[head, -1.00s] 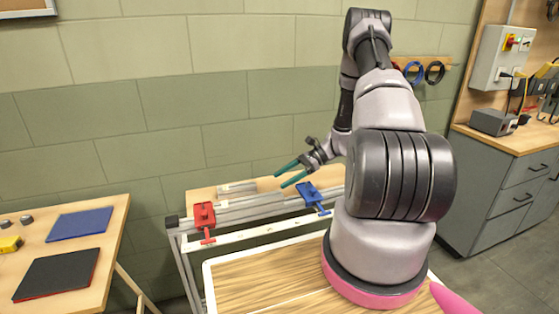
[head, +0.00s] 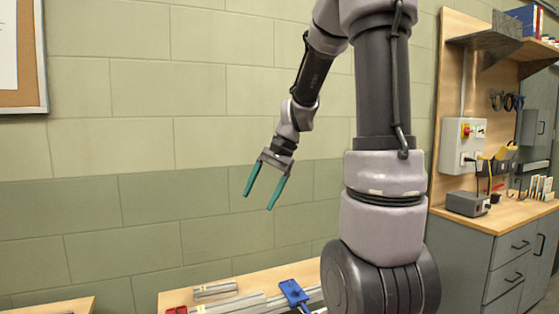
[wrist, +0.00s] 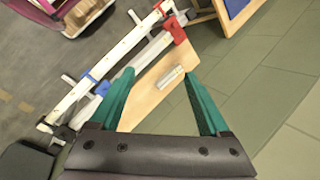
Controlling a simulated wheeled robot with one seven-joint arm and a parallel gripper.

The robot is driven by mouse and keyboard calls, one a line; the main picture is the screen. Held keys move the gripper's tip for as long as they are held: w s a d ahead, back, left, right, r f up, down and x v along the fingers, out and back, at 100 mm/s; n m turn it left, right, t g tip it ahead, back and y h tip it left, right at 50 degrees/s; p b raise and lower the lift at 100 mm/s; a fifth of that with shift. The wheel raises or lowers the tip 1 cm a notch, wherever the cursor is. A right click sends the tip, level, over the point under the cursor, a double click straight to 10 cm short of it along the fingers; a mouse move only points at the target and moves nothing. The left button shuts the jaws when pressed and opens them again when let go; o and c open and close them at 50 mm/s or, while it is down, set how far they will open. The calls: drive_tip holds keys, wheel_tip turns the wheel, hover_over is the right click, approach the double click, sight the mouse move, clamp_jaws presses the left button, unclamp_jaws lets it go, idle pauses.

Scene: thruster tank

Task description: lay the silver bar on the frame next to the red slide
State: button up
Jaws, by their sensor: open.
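The silver bar (head: 215,291) is a short ribbed metal piece lying on a wooden board behind the frame. In the wrist view the silver bar (wrist: 170,77) shows on the board, in the gap between my fingers but well below them. The frame (head: 240,302) of silver rails is cut off at the bottom of the head view; more of the frame (wrist: 120,55) shows in the wrist view. The red slide (head: 177,310) is at its left end, mostly out of the head view, and the red slide (wrist: 175,29) is clearer in the wrist view. My gripper (head: 259,202) is open and empty, high above the board.
A blue slide (head: 294,292) sits on the frame's right part. The wooden board (head: 262,284) is mostly bare around the bar. A brick wall stands behind. A cabinet with a worktop (head: 478,227) and grey box (head: 467,203) is at the right. A table corner shows lower left.

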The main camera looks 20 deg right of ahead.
drive_tip(key=s+r+n+t+h, duration=0.2)
drive_tip(key=s+r+n+t, duration=0.2)
drive_tip(key=s+r, duration=0.7)
drive_tip(key=shift+s+a+t+h, duration=0.25)
drive_tip(key=shift+s+t+h, duration=0.15)
drive_tip(key=shift+s+t, duration=0.75)
